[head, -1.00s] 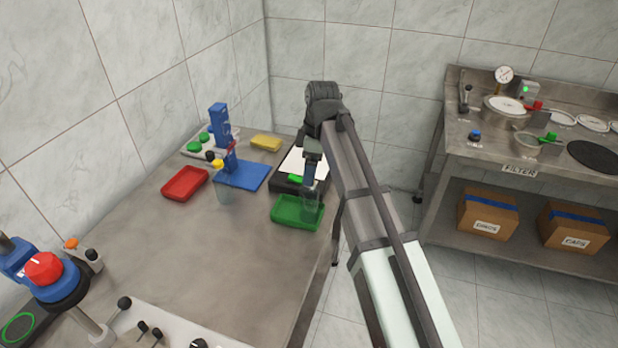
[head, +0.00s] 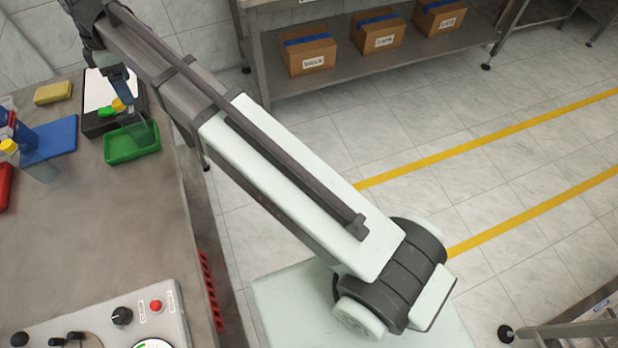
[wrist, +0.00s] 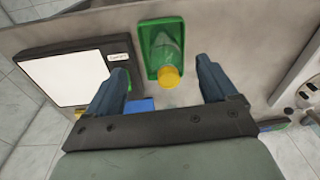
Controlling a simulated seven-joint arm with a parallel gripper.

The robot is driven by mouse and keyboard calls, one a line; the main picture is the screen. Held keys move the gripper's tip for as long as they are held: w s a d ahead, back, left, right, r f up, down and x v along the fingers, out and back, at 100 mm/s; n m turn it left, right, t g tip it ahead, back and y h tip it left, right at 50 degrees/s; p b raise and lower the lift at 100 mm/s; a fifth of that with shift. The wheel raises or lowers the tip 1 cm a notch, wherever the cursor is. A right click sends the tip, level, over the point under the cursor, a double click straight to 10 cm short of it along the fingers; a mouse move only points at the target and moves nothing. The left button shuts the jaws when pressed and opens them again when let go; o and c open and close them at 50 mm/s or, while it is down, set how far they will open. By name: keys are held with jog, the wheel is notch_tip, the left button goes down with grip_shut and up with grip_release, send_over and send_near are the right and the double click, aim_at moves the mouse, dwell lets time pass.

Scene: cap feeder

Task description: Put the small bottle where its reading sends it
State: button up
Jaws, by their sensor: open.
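My gripper (wrist: 162,70) is open, with a finger on either side of the cap and clear space between. In the head view my gripper (head: 120,86) is just above the cap. The black scale with a white plate (head: 98,88) stands behind the tray, with a green display (head: 107,112) too small to read.
Another yellow-capped bottle (head: 40,168) stands left near a blue pad (head: 55,140). A red tray (head: 4,186) is cut by the left edge. A yellow sponge (head: 53,92) lies behind. A control panel (head: 100,322) is at the front. The middle of the table (head: 100,225) is clear.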

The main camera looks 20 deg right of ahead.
jog(key=s+d+f+m+g, duration=0.1)
jog(key=s+d+f+m, duration=0.2)
jog(key=d+f, duration=0.65)
jog(key=s+d+f+m+g+h, duration=0.1)
jog(key=s+d+f+m, duration=0.3)
jog(key=f, duration=1.1)
jog(key=s+d+f+m+g, duration=0.1)
jog(key=s+d+f+m, duration=0.15)
jog(key=d+f, duration=0.75)
jog(key=s+d+f+m+g, duration=0.1)
jog(key=s+d+f+m, duration=0.2)
jog(key=s+f, duration=0.4)
jog(key=s+d+f+m+g, duration=0.1)
jog(key=s+d+f+m, duration=0.2)
jog(key=s, duration=1)
jog(key=s+d+f+m+g, duration=0.1)
jog(key=s+d+f+m, duration=0.2)
jog(key=s+d+f, duration=0.4)
jog(key=x, duration=0.4)
jog(key=shift+s+f, duration=0.15)
jog(key=shift+s, duration=0.2)
